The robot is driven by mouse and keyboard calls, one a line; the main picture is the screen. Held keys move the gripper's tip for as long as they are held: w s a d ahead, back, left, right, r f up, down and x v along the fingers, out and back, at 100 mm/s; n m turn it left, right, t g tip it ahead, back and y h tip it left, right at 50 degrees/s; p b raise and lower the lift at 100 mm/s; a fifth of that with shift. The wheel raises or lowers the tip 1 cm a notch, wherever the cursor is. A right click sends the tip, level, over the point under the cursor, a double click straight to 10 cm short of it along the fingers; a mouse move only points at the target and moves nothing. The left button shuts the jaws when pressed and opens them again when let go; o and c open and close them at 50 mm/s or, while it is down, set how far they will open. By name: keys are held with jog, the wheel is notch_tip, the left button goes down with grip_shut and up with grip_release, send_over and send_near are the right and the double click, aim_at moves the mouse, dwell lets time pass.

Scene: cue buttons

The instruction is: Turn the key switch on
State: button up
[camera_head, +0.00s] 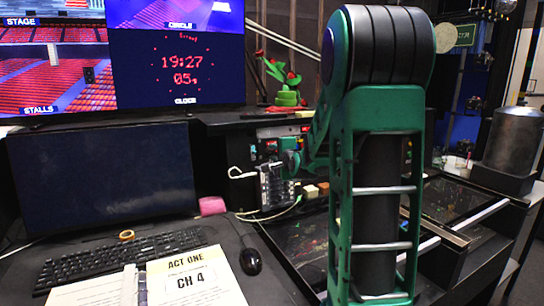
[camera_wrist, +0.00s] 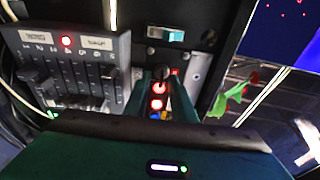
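In the wrist view the two dark green fingers of my gripper (camera_wrist: 161,78) reach up to the panel, a gap between them. A dark round knob (camera_wrist: 160,74), which looks like the key switch, sits at the fingertips, between them. Whether the fingers touch it, and which way it is turned, I cannot tell. In the head view my gripper (camera_head: 290,158) is small and partly hidden behind my arm, close to the panel.
A grey fader box (camera_wrist: 75,68) with a red light is left of the fingers. A rocker switch (camera_wrist: 166,35) is above them. A red and green flower (camera_wrist: 233,95) is at right. The desk holds a keyboard (camera_head: 120,258), a mouse (camera_head: 250,261) and an open script (camera_head: 190,278).

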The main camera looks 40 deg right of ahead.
jog(key=v, duration=1)
jog(key=shift+s+a, duration=0.15)
jog(key=shift+s, duration=0.15)
jog(key=s+a+f+n+g+y, duration=0.1)
jog(key=s+a+f+n+g, duration=0.2)
jog(key=s+a+f+n, duration=0.1)
jog(key=s+a+f+n+g+y, duration=0.2)
jog(key=s+a+f+n+g, duration=0.2)
jog(key=s+f, duration=0.3)
jog(key=s+a+f+n+g+y, duration=0.2)
jog(key=s+a+f+n+g, duration=0.2)
jog(key=s, duration=0.4)
jog(key=shift+s+a+f+n, duration=0.3)
jog(key=shift+a+f+n, duration=0.25)
jog(key=shift+f, duration=0.15)
jog(key=s+a+n+g, duration=0.1)
jog(key=s, duration=0.2)
jog(key=s+a+n+g+y, duration=0.1)
jog(key=s, duration=0.2)
jog(key=s+a+n+g, duration=0.1)
jog(key=s, duration=0.2)
jog(key=shift+s+a+f+g, duration=0.25)
jog(key=shift+a+f+g, duration=0.15)
jog(key=shift+s+a+y, duration=0.1)
jog(key=shift+s+y, duration=0.2)
jog(key=shift+s, duration=0.05)
